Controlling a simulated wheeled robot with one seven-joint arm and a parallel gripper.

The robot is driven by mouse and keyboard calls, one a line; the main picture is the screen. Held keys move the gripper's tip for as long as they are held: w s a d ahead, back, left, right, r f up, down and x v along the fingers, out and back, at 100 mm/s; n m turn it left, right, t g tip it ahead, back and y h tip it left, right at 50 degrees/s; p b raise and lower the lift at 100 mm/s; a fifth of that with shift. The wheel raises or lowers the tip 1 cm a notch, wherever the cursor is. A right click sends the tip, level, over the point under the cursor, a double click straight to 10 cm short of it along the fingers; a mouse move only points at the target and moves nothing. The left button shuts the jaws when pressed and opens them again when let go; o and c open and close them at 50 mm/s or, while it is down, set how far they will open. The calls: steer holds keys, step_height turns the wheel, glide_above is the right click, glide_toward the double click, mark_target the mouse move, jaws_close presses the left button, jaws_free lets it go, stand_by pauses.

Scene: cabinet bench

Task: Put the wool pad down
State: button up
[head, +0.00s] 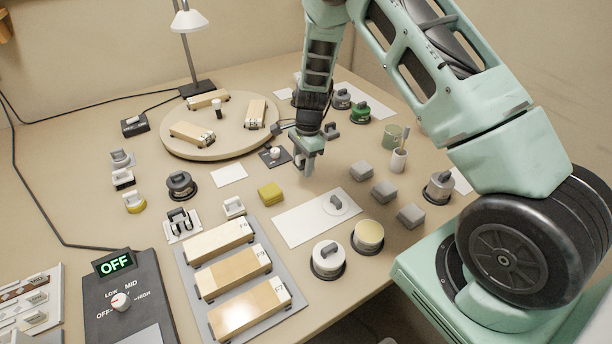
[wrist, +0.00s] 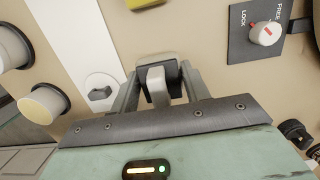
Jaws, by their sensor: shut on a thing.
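My gripper (head: 306,164) hangs over the middle of the bench, between a small dark lock panel and a long white sheet. In the wrist view my gripper (wrist: 160,90) is shut on a small piece with a pale grip and a darker block behind it. I take this piece to be the wool pad (wrist: 156,76); my fingers hide much of it. In the head view it is hardly visible between the fingers. I cannot tell whether its underside touches the bench.
The long white sheet (head: 300,222) bears a white disc with a grey handle (head: 336,204). The lock panel (head: 268,158) has a white knob. A yellow block (head: 270,193), grey blocks (head: 384,193) and a round turntable (head: 180,145) stand around. Bare bench shows beside my gripper.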

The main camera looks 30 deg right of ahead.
mark_target(303, 184)
steer(key=shift+f, duration=2.7)
